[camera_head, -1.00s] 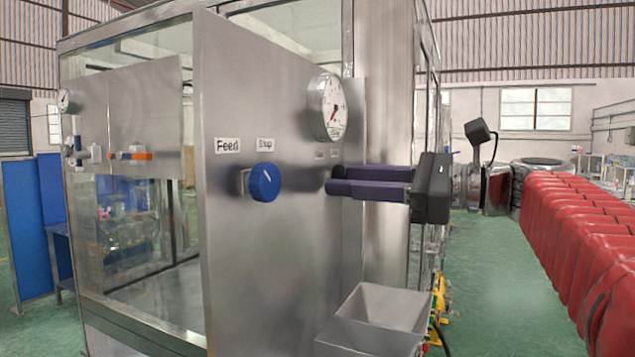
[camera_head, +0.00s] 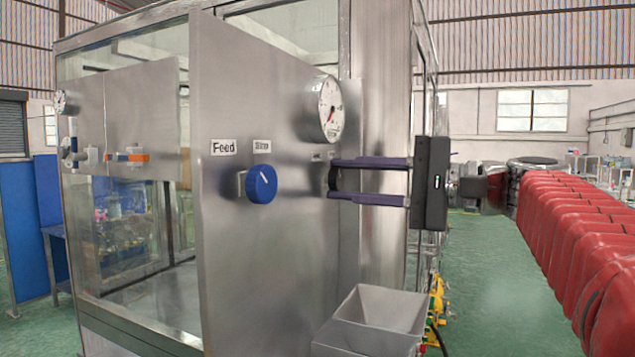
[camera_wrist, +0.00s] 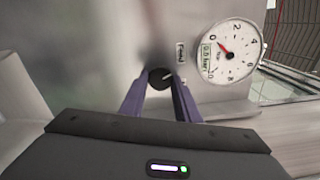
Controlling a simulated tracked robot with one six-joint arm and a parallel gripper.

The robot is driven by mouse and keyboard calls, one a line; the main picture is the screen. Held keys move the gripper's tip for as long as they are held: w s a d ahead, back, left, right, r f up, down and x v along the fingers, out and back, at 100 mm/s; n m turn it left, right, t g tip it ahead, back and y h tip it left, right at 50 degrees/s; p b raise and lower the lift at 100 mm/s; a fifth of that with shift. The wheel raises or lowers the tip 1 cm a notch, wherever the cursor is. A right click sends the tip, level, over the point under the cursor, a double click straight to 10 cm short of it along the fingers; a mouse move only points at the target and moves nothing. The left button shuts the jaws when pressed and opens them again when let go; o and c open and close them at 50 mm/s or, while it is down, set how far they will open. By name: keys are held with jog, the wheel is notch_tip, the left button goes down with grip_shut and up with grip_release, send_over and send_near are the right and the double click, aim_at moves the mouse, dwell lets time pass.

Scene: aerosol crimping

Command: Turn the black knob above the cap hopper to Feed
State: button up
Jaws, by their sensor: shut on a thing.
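The black knob (camera_head: 332,178) is on the steel panel, below and left of the large gauge. In the wrist view the knob (camera_wrist: 160,78) sits between my fingertips, and its white pointer line points right and slightly up. A small Feed label (camera_wrist: 181,53) is at the knob's upper right there; the line does not point straight at it. My gripper (camera_head: 330,180) reaches in from the right, shut on the knob with one finger above and one below. It also shows in the wrist view (camera_wrist: 159,82). The second small label's text is unreadable.
A blue knob (camera_head: 262,184) with larger Feed and second labels is left on the same panel. The round gauge (camera_head: 331,108) is just above my gripper. The grey hopper (camera_head: 378,309) is below. Red containers (camera_head: 575,240) line the right. Green floor between is open.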

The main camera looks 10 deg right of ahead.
jog(key=n, duration=0.4)
jog(key=shift+f, duration=0.15)
dwell(0.4)
jog(key=o, duration=0.7)
jog(key=shift+d, duration=0.1)
jog(key=o, duration=0.3)
jog(key=shift+o, duration=0.2)
jog(key=v, duration=1.3)
jog(key=shift+s+d, duration=0.25)
jog(key=shift+d, duration=0.05)
